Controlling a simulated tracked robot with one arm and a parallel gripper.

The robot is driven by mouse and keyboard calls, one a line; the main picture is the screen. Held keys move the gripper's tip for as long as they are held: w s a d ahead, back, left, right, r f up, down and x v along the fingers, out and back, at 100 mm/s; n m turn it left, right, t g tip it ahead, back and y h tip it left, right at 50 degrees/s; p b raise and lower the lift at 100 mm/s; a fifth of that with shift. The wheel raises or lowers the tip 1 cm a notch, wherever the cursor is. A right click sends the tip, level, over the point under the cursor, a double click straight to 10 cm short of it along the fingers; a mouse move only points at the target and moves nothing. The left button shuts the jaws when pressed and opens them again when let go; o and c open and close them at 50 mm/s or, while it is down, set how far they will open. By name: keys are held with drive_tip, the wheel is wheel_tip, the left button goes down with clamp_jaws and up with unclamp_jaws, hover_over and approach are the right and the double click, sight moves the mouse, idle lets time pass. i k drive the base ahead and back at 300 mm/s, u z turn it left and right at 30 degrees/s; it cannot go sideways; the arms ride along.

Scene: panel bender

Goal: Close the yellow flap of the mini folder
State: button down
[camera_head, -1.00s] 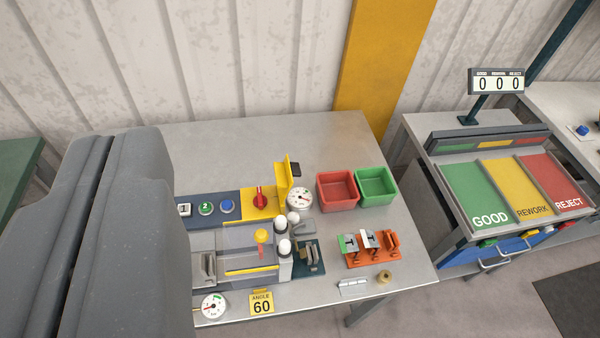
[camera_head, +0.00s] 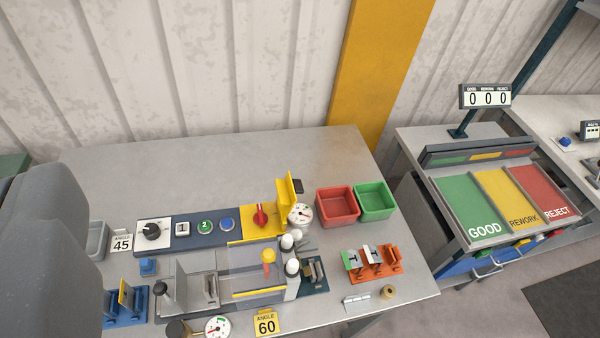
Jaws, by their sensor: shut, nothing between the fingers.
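The mini folder is a grey bench machine (camera_head: 196,290) with a dark blue control strip (camera_head: 170,232) along its back. A yellow flap (camera_head: 285,191) stands upright at the right end of this strip. It stands beside a yellow panel (camera_head: 250,226) with a red rotary knob (camera_head: 261,215), which is uncovered. My gripper's fingers are not visible; only a large grey part of my arm fills the left edge, apart from the flap in the picture.
Red (camera_head: 337,206) and green (camera_head: 375,201) bins stand right of the flap. An orange rack (camera_head: 380,261) sits at right. The table's back (camera_head: 200,170) is clear.

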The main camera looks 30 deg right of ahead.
sight(287, 189)
drive_tip(key=i, duration=0.9)
